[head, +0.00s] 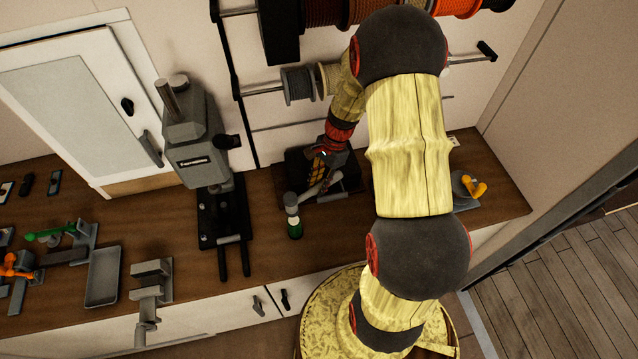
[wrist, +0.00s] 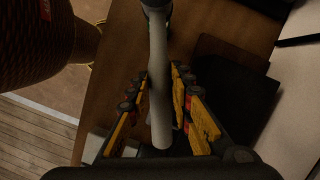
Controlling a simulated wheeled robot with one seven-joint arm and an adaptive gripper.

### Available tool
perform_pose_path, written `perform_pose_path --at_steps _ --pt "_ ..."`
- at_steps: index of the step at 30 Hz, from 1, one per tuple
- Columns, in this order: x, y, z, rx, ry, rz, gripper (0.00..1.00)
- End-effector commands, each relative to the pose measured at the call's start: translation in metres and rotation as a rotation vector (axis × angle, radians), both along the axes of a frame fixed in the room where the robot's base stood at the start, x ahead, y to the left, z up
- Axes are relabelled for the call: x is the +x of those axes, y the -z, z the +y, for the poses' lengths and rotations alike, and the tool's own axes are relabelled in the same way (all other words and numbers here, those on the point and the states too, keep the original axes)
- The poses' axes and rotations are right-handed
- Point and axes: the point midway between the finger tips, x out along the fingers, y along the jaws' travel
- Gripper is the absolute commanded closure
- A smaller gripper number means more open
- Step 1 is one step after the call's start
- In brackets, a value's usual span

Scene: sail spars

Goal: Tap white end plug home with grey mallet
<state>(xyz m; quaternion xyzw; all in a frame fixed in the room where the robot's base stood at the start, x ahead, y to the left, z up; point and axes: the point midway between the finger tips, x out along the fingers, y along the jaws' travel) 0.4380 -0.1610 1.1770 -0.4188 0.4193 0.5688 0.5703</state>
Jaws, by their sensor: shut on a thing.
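My gripper (head: 324,168) is shut on the grey mallet's handle (head: 318,189) over the right part of the bench. The wrist view shows the handle (wrist: 160,85) running between the yellow-padded fingers (wrist: 162,100). The grey mallet head (head: 291,200) is at the handle's left end, and part of it shows at the top edge of the wrist view (wrist: 155,4). Just below the head in the head view is a small pale piece (head: 294,221), likely the white end plug, above a green band (head: 295,232). I cannot tell whether the head touches it.
A grey press (head: 190,140) with a black base stands left of the mallet. A dark tray (head: 345,186) lies under my gripper. A grey vise (head: 152,281), shallow grey tray (head: 103,276) and clamps are farther left. An orange-handled clamp (head: 472,187) is right. Spools hang behind.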

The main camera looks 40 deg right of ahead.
Motion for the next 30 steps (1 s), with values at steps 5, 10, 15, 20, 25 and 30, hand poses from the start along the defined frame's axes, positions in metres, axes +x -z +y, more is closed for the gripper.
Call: perform_pose_path --at_steps 5,10,15,20,25,30 --pt "-0.001 0.002 0.000 0.000 0.000 0.000 1.00" --pt "-0.002 0.061 0.001 0.002 0.000 0.004 1.00" --pt "-0.001 0.052 0.001 -0.003 0.000 0.001 1.00" --pt "0.000 0.031 0.002 -0.032 -0.002 0.003 1.00" --pt "0.001 0.009 0.003 -0.070 -0.003 0.006 1.00" --pt "0.001 -0.002 0.003 -0.094 0.000 0.008 1.00"
